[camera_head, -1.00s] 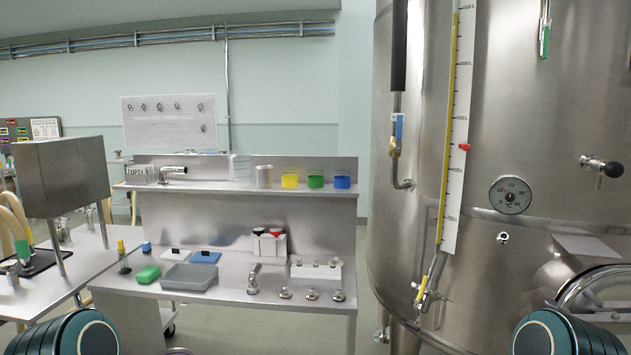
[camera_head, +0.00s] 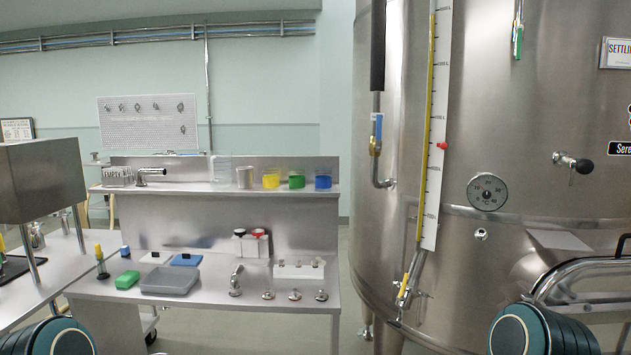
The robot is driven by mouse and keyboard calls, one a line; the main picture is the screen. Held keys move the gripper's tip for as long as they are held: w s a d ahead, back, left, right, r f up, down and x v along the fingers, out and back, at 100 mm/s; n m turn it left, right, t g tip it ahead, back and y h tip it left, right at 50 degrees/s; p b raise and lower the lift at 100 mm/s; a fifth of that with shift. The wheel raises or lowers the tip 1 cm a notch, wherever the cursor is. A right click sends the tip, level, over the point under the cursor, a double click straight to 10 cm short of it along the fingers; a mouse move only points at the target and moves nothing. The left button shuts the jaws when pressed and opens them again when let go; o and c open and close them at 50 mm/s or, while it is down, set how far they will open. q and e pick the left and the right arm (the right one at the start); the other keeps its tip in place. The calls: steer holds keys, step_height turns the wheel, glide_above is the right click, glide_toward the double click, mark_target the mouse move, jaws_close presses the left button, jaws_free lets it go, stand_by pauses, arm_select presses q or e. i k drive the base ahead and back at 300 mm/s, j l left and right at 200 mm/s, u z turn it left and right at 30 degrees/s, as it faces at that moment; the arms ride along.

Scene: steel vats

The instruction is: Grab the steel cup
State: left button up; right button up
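The steel cup (camera_head: 245,178) stands upright on the upper shelf (camera_head: 200,188) of the steel workbench, left of centre. A clear beaker (camera_head: 221,168) stands just left of it. A beaker with yellow contents (camera_head: 271,179) stands just to its right. Neither of my grippers is in view. Only dark, teal-ringed parts of my arms show at the bottom left and bottom right, well apart from the cup.
Green (camera_head: 297,180) and blue (camera_head: 323,180) beakers stand farther right on the shelf. The lower worktop holds a grey tray (camera_head: 170,281), a bent spout and small fittings. A large steel vat (camera_head: 500,120) fills the right side. Another steel table (camera_head: 40,290) stands at left.

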mark_target(246, 175)
steer(key=i+j+z, duration=0.15)
steer(key=z, duration=0.65)
steer(key=i+j+z, duration=0.2)
steer(key=j+z, duration=0.15)
steer(key=j, duration=0.25)
steer(key=i+j+z, duration=0.3)
steer(key=j, duration=0.45)
steer(key=i+j, duration=0.1)
steer(key=j, duration=0.45)
steer(key=i+z, duration=0.05)
